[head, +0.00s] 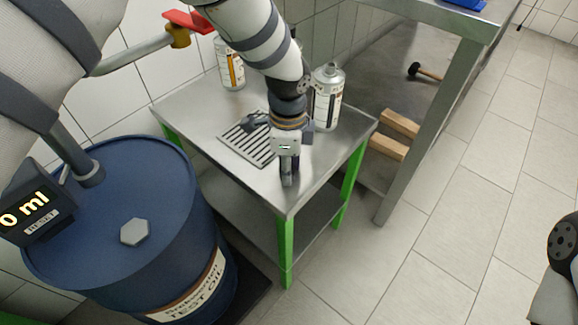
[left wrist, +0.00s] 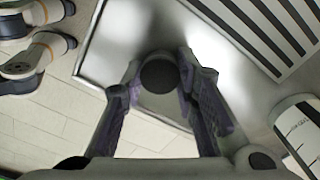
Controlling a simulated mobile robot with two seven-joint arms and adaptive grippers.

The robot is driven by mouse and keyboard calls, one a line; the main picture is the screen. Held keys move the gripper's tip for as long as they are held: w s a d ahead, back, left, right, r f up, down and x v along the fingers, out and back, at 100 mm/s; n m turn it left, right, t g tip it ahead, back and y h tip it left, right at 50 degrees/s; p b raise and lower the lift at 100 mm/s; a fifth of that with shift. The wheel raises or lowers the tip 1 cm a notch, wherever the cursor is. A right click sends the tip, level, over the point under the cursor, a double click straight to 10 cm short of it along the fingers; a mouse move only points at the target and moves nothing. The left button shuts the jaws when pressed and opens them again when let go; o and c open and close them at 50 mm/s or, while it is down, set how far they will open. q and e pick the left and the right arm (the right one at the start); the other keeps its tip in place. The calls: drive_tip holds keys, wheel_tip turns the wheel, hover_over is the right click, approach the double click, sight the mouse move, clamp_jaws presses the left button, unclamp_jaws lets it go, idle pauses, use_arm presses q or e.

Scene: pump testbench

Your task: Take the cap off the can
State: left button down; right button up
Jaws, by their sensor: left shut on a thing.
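My left gripper (head: 288,178) points down over the front corner of the small steel table. In the left wrist view its fingers (left wrist: 160,80) are closed on a round black cap (left wrist: 159,74). The cap is apart from any can; the head view does not show it clearly. A grey can (head: 327,100) with a white label stands upright on the table, behind and right of the gripper. Its narrow top neck shows no cap. Part of a can also shows at the right of the left wrist view (left wrist: 300,125). My right gripper is not in view.
A second can (head: 231,66) with an orange label stands at the table's back. A slotted drain grate (head: 243,146) lies in the tabletop (head: 188,104), with a dark item on it. A blue drum (head: 120,205) stands left; a taller bench (head: 440,18) stands right.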

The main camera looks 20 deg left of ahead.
use_arm(q)
drive_tip(key=shift+r, duration=0.1)
drive_tip(key=c, duration=1.3)
unclamp_jaws()
drive_tip(key=shift+f, duration=0.2)
